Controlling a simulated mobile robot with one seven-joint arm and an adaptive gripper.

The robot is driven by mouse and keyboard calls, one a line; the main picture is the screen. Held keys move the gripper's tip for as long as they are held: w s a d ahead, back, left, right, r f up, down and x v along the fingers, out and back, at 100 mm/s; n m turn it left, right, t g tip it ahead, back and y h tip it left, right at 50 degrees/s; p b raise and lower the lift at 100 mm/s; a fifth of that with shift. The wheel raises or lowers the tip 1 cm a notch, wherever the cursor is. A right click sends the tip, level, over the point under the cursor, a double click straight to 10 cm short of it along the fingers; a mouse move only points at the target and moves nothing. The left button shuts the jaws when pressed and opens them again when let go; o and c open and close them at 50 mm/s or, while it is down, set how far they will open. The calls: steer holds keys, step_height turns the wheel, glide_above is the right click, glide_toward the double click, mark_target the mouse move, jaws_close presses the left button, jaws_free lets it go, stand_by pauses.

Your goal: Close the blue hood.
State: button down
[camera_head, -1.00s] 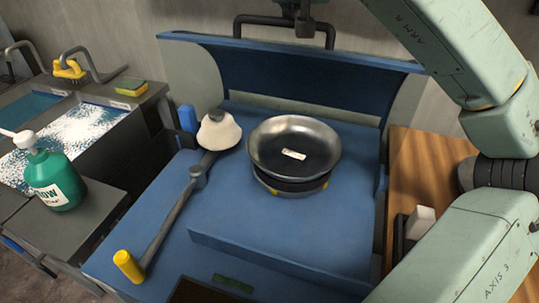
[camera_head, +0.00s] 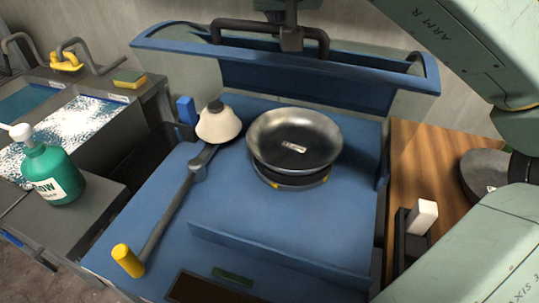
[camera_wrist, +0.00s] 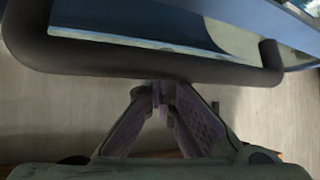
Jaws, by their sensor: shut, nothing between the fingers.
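The blue hood (camera_head: 400,80) stands open at the back of the blue unit, with its dark handle (camera_head: 228,24) along the rim. The rim and handle also show in the wrist view, with the dark bar (camera_wrist: 110,66) across the top. My gripper (camera_head: 291,40) is at the handle's middle. In the wrist view my gripper (camera_wrist: 161,92) is shut, its fingertips just under the bar; I cannot tell whether they touch it. A metal bowl (camera_head: 295,140) sits on a round dark base in the unit.
A white cone on a grey arm with a yellow knob (camera_head: 128,260) stands left of the bowl. A green bottle (camera_head: 50,175) and a sponge (camera_head: 130,79) are further left. On the right, a wooden top (camera_head: 410,150) carries a white block (camera_head: 422,217) and a dark round thing, partly hidden.

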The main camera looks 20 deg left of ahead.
steer(key=shift+s+r, duration=0.2)
steer(key=shift+s, duration=0.65)
steer(key=s+f+b, duration=0.2)
steer(key=s+f, duration=0.3)
steer(key=s, duration=0.5)
steer(key=s+f+b, duration=0.3)
steer(key=s+f, duration=0.3)
steer(key=s, duration=0.5)
steer(key=shift+f+b, duration=0.15)
steer(key=shift+b, duration=0.15)
stand_by(1.1)
steer(key=shift+d, duration=0.1)
step_height(320, 180, up, 10)
steer(key=p, duration=0.9)
